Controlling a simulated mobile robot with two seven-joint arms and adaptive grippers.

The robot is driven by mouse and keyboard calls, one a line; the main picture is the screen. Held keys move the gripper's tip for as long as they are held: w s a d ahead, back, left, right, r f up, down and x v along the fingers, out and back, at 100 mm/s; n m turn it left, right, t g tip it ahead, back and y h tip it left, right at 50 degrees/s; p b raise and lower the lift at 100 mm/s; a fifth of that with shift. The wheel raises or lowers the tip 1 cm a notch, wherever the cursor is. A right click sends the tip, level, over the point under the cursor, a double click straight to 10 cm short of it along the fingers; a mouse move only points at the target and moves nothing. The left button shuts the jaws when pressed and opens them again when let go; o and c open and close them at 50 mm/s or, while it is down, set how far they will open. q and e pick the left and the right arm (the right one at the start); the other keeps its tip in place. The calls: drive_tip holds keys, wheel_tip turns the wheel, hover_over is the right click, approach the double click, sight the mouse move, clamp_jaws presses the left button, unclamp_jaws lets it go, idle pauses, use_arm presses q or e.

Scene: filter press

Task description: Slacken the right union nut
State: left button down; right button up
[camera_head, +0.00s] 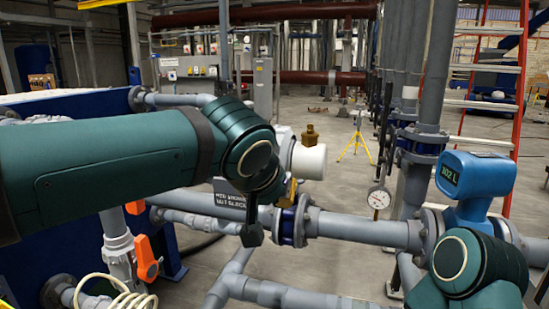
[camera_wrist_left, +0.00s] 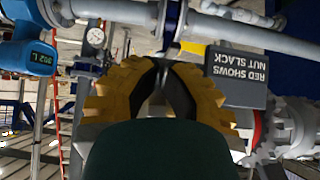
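A brass toothed union nut (camera_wrist_left: 105,100) shows in the left wrist view, with the dark fingers of my left gripper (camera_wrist_left: 162,88) in front of it. A narrow gap shows between the fingers; their grip on the nut is unclear. In the head view my left wrist covers most of this place; a small brass part (camera_head: 288,192) shows beside it, under a white cylinder (camera_head: 309,161). Another toothed nut (camera_wrist_left: 283,128), grey with a red band beside it, is at the right of the wrist view. My right arm is at the lower right; its gripper is out of view.
A dark sign (camera_wrist_left: 238,77) reads "RED SHOWS NUT SLACK", close beside my left gripper. A grey pipe (camera_head: 360,230) runs right to a blue meter (camera_head: 475,180). A gauge (camera_head: 379,198) stands above the pipe. An orange valve handle (camera_head: 146,258) is at the lower left.

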use_arm(q)
drive_tip(key=shift+w+d+f, duration=0.1)
drive_tip(key=shift+f, duration=0.15)
drive_tip(key=w+r+p+v, duration=0.1)
drive_tip(key=p+v, duration=0.2)
drive_tip(key=v, duration=0.5)
drive_tip(key=shift+s+r, duration=0.15)
drive_tip(key=shift+r, duration=0.15)
drive_tip(key=shift+d, duration=0.1)
